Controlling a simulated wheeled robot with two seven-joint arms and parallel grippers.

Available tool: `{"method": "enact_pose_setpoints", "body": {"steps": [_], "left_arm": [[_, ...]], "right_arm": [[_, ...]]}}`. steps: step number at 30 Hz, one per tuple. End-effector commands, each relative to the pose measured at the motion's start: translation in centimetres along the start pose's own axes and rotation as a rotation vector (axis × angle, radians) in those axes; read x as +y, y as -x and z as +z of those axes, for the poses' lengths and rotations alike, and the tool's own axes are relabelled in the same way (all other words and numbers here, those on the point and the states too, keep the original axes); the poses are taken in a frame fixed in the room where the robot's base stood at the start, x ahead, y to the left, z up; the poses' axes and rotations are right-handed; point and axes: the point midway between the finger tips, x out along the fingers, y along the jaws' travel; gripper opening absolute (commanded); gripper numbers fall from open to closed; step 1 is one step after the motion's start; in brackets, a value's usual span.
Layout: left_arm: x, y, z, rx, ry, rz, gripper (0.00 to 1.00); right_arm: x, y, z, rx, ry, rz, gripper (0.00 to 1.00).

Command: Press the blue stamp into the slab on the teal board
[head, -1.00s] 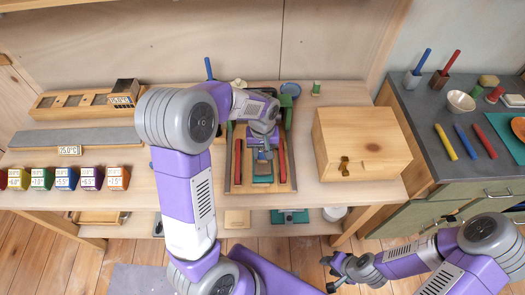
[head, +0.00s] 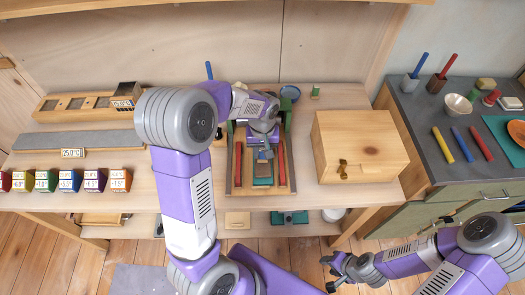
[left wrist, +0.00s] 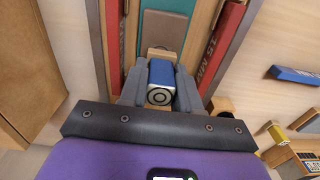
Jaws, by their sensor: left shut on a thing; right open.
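The blue stamp (left wrist: 161,76) shows in the left wrist view as a blue block with a ringed pale end. My left gripper (head: 263,153) is shut on it, one finger on each side. It is over the wooden tray (head: 236,190). In the left wrist view a rounded grey-brown slab (left wrist: 165,30) lies on the teal board (left wrist: 200,30), just beyond the stamp. The board also shows in the head view (head: 263,181). I cannot tell whether the stamp touches the slab. My right gripper (head: 328,272) is open and empty, low in front of the shelf.
Red bars (head: 282,165) flank the teal board in the tray. A wooden box (head: 360,145) stands to the right. Several coloured blocks (head: 69,180) line the left front. A grey counter (head: 430,110) at far right holds marker-like sticks and another teal board (head: 500,128).

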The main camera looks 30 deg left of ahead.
Motion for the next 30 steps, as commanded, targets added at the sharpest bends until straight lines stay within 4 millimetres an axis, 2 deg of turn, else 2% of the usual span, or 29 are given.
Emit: {"method": "enact_pose_setpoints", "body": {"steps": [1, 16, 30], "left_arm": [[0.0, 0.8, 0.0, 0.001, 0.0, 0.001, 0.12], [0.0, 4.7, 0.0, 0.001, 0.001, 0.001, 0.12], [0.0, 4.7, 0.0, 0.001, 0.0, 0.0, 0.12]], "right_arm": [[-0.2, 0.6, 0.0, 0.0, 0.0, 0.0, 0.43], [-1.4, 3.7, 0.2, 0.0, 0.0, 0.0, 0.43], [-1.4, 3.7, 0.2, 0.0, 0.0, 0.0, 0.43]]}}
